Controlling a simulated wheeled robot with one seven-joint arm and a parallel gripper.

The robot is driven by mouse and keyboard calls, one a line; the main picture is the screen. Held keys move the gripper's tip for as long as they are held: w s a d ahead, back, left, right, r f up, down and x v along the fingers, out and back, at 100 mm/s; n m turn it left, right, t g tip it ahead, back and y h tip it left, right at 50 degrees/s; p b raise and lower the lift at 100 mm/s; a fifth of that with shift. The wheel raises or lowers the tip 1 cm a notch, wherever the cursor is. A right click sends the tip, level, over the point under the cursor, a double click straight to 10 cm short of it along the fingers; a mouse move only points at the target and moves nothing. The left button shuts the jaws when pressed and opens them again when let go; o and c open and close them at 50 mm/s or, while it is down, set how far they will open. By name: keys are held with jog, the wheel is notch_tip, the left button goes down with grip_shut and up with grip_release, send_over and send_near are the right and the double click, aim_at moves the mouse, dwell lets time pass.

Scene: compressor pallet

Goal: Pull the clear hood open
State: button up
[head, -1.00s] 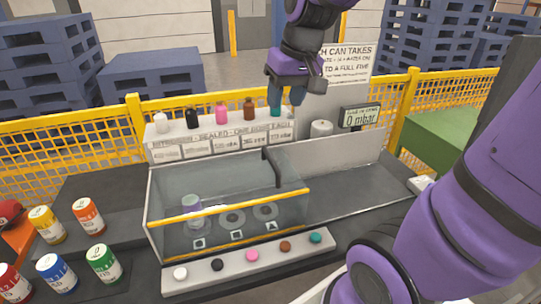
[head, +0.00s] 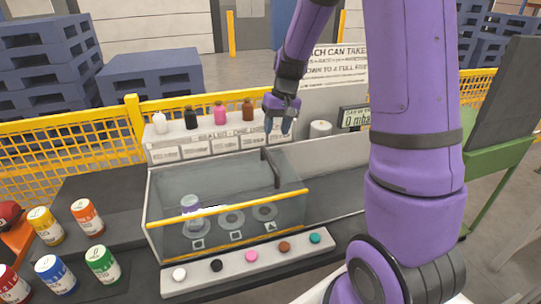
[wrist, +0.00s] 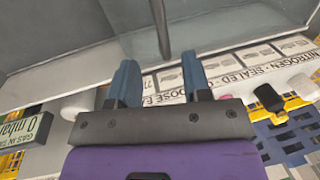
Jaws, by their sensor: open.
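The clear hood (head: 175,190) is a see-through box in the middle of the bench in the head view, with a yellow bar (head: 235,207) along its front top edge. A dark bar (head: 271,168) stands at its back right. My gripper (head: 279,128) is open and empty, pointing down behind and above the hood's back right. In the wrist view my gripper (wrist: 160,82) has its two blue fingers apart, and a dark bar (wrist: 161,28) shows ahead of the gap, not between the fingertips. Under the hood stands a can (head: 190,204) beside ring-shaped seats.
Several small bottles (head: 220,112) stand on the labelled ledge behind the hood. A strip of coloured buttons (head: 250,257) lies in front. Paint-like cans (head: 88,216) stand at the left. A gauge display (head: 355,117) and a white roll (head: 320,129) are at the back right.

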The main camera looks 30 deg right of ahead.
aim_at(270, 157)
jog(key=f, duration=0.3)
jog(key=a+f, duration=0.1)
jog(key=f, duration=0.2)
jog(key=a+f, duration=0.1)
jog(key=f, duration=0.2)
jog(key=shift+w+f, duration=0.25)
jog(key=shift+f, duration=0.05)
jog(key=shift+d, duration=0.1)
grip_shut()
